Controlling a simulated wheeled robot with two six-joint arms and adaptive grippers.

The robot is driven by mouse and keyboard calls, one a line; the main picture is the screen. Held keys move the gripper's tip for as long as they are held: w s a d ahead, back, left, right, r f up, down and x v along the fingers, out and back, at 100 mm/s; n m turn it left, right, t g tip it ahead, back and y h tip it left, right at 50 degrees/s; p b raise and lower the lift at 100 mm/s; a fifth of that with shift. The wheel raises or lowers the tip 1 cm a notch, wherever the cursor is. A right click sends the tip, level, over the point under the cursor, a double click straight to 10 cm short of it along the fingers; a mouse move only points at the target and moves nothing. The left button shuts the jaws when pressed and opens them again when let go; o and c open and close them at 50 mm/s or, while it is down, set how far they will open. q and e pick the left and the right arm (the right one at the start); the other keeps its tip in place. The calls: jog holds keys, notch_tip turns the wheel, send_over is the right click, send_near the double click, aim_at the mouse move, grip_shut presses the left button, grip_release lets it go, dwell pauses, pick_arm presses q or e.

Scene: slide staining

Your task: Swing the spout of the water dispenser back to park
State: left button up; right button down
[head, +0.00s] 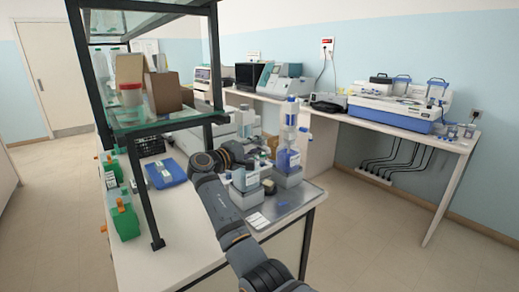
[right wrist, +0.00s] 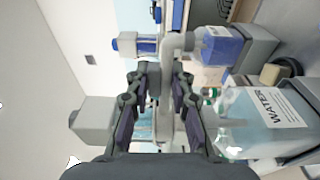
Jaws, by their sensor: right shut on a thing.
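My right gripper (head: 250,160) is over the near bench, among the bottles of the staining station. In the right wrist view its fingers (right wrist: 166,75) are closed around a pale grey spout tube (right wrist: 167,45), which bends to the right beyond the fingertips. A clear dispenser bottle labelled WATER (right wrist: 275,112) lies to the right of the fingers in that view, apart from them. In the head view the dispenser (head: 246,190) stands below the gripper, and its spout is largely hidden by the gripper. My left gripper is not in view.
A blue tray (head: 165,174) lies to the left on the white bench. A shelf with dark posts (head: 145,195) rises at the left.

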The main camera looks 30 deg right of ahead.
dwell(0.3)
jog(key=c, duration=1.1)
grip_release()
jog(key=shift+c, duration=0.2)
jog(key=shift+a, duration=0.25)
jog(key=v, duration=1.1)
jog(key=shift+a, duration=0.35)
